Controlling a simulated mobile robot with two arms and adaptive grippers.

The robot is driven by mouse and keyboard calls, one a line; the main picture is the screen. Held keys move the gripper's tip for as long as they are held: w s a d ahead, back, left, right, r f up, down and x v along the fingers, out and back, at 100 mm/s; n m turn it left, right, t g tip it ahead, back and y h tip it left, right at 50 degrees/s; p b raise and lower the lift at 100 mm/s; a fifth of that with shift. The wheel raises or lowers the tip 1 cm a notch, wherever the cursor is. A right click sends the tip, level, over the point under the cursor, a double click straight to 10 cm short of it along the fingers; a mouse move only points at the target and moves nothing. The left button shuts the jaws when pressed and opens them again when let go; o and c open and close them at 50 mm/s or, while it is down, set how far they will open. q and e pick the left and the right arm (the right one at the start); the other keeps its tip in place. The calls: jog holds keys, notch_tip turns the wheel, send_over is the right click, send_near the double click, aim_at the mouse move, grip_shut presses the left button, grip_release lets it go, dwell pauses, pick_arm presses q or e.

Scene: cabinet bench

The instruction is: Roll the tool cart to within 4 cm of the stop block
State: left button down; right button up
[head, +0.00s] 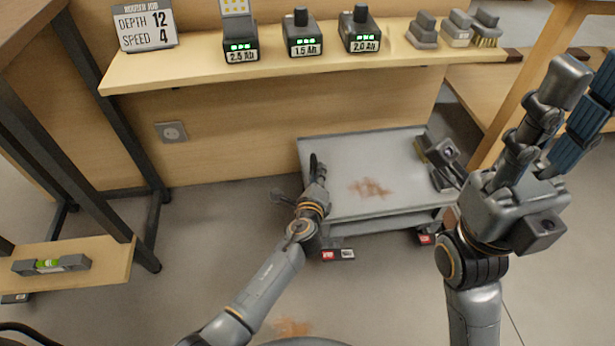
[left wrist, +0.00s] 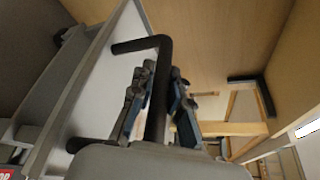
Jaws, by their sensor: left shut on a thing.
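The tool cart (head: 340,165) is a low grey cart with a flat top, standing against the wooden panel under the shelf. Its black handle (head: 313,166) is at the cart's left end and also shows in the left wrist view (left wrist: 139,46). My left gripper (head: 318,178) is shut on the handle, its fingers on both sides of the bar in the left wrist view (left wrist: 158,100). My right gripper (head: 565,105) is raised at the right, open and empty, partly blocking the view of the cart's right side. I cannot pick out the stop block.
A shelf (head: 200,70) with several battery packs and brushes overhangs the cart's back. A dark item (head: 440,160) is at the cart's right end. A low shelf with a level (head: 50,265) stands at left. Floor left of the cart is clear.

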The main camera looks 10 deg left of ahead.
pick_arm(q)
jog(key=shift+d+r, duration=0.1)
jog(key=shift+d, duration=0.2)
jog(key=c, duration=1.3)
grip_release()
jog(key=shift+w+d, duration=0.1)
jog(key=shift+d, duration=0.05)
jog(key=shift+s, duration=0.5)
jog(key=v, duration=1.1)
jog(key=shift+r, duration=0.1)
